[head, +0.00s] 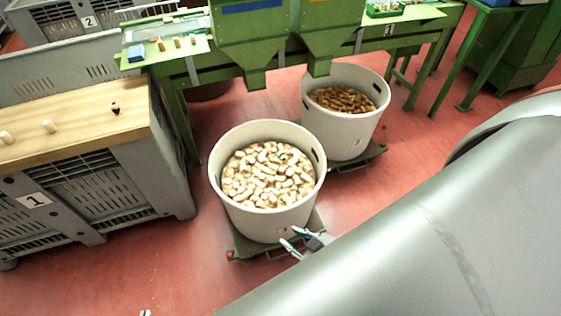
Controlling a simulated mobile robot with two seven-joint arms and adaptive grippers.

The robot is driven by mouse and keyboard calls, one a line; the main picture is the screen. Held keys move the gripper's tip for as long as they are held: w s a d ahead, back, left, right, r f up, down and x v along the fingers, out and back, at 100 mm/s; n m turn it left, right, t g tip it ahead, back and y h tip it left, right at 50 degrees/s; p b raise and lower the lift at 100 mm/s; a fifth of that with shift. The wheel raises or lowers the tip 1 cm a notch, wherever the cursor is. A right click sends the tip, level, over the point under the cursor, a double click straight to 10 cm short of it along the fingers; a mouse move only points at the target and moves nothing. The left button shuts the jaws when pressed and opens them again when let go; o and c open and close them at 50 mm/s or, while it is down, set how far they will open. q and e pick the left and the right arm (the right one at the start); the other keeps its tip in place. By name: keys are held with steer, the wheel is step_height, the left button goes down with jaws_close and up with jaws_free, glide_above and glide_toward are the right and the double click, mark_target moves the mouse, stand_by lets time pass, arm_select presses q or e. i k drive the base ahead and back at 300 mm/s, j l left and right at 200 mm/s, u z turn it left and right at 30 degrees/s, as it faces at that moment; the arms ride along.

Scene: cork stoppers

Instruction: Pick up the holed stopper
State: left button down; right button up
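Three cork stoppers stand or lie on the wooden board (75,128) at the left. The right one (115,108) has dark marks on it and looks like the holed stopper, though it is small in the picture. The middle stopper (49,126) and the left stopper (6,137) are plain and pale. My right gripper (287,242) is in front of the near white tub, its two fingers apart with nothing between them, far from the board. A small tip at the bottom edge (145,313) seems to be my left gripper; the rest is out of view.
The board lies on a grey crate (150,165). The near white tub (268,222) holds many pale corks; the far tub (345,140) holds brown ones. Both stand on green dollies. A green machine (255,40) stands behind. Red floor is clear in front of the crate.

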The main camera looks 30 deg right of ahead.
mark_target(243, 166)
steer(key=z, duration=0.45)
steer(key=j+z, duration=0.15)
steer(key=z, duration=0.25)
steer(key=j+z, duration=0.1)
steer(key=z, duration=0.35)
steer(key=j+z, duration=0.4)
steer(key=k+j+z, duration=0.2)
steer(key=j+z, duration=0.2)
steer(key=k+j+z, duration=0.1)
steer(key=j, duration=0.35)
steer(key=k+j+z, duration=0.1)
steer(key=k+j, duration=0.25)
steer(key=k+j+z, duration=0.1)
steer(key=k+j, duration=0.15)
steer(key=j, duration=0.2)
steer(key=i+l+u, duration=0.15)
steer(key=u, duration=0.65)
steer(key=l+u, duration=0.3)
steer(key=l, duration=0.15)
steer(key=i+l+u, duration=0.1)
steer(key=l+u, duration=0.2)
steer(key=l, duration=0.15)
steer(key=l+u, duration=0.2)
steer(key=l, duration=0.75)
